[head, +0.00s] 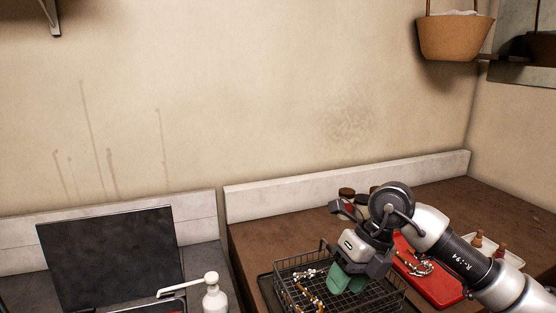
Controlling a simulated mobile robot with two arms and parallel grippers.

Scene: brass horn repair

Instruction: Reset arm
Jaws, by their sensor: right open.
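My right gripper (347,282) hangs over the wire basket (282,268) with its green fingertips pointing down. It is open, and I see nothing held between the fingers. My right arm reaches in from the lower right. A thin jointed item with white and orange-brown parts (306,290) lies in the basket, to the left of the fingertips. Whether the fingertips touch the basket I cannot tell. My left gripper is not in view.
A red tray (440,288) holding a metal piece (420,264) lies right of the basket, partly behind my arm. Small jars (346,194) stand behind the gripper. A white pump bottle (214,297) and a dark upright panel (110,262) are at left. A woven basket (454,38) hangs upper right.

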